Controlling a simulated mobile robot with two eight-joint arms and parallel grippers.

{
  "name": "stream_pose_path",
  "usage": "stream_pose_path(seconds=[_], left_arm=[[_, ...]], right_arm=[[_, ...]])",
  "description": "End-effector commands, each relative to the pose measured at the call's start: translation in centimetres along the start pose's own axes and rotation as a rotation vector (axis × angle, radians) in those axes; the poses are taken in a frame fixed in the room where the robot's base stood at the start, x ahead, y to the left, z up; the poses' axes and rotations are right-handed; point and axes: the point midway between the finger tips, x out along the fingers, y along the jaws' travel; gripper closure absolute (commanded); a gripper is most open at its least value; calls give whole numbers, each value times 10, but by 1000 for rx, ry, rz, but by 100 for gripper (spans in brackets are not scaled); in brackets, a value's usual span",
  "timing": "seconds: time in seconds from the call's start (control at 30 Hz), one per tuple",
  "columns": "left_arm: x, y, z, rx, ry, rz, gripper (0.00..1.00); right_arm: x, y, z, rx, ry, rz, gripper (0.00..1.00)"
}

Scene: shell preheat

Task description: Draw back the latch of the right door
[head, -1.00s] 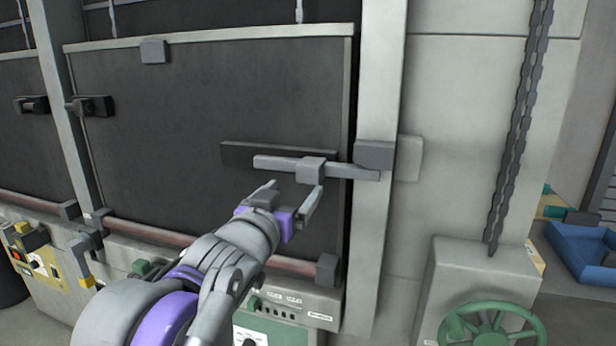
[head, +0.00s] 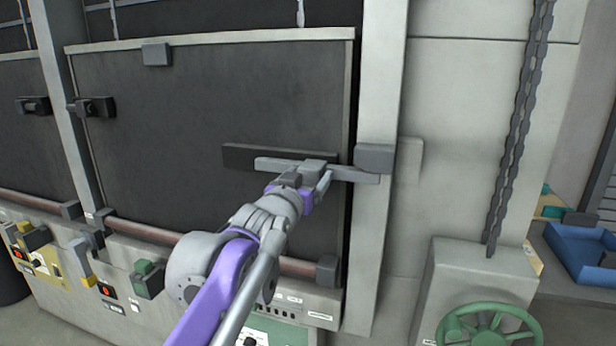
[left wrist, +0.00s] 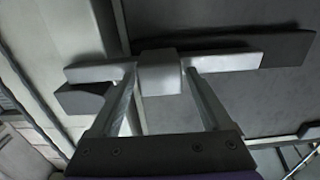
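The right door (head: 190,110) is a dark panel with a pale frame. Its latch is a light grey bar (head: 268,164) lying across a dark backing plate (head: 235,156). The bar's right end crosses the door edge to a grey keeper block (head: 375,157) on the post. My left gripper (head: 313,176) is at the latch's square grip block (head: 316,163). In the left wrist view, the fingers of my left gripper (left wrist: 160,80) stand open on either side of the grip block (left wrist: 160,80), very close to it. The bar (left wrist: 230,62) runs behind the fingers. My right gripper is not in view.
A pale post (head: 378,80) stands right of the door. A chain (head: 520,110) hangs farther right, above a green handwheel (head: 490,330). A reddish rail (head: 150,233) and control panels run below the door. A blue tray (head: 580,250) is at far right.

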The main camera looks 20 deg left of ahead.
Motion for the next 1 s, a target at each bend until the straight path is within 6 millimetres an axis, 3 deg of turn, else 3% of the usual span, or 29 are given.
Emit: stream_pose_path(seconds=[0.07, 0.43, 1.0], left_arm=[[0, 0, 0, 0, 0, 0, 34], [0, 0, 0, 0, 0, 0, 100], [0, 0, -1, 0, 0, 0, 100]], right_arm=[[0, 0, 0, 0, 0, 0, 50], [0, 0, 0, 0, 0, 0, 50], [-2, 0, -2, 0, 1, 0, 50]])
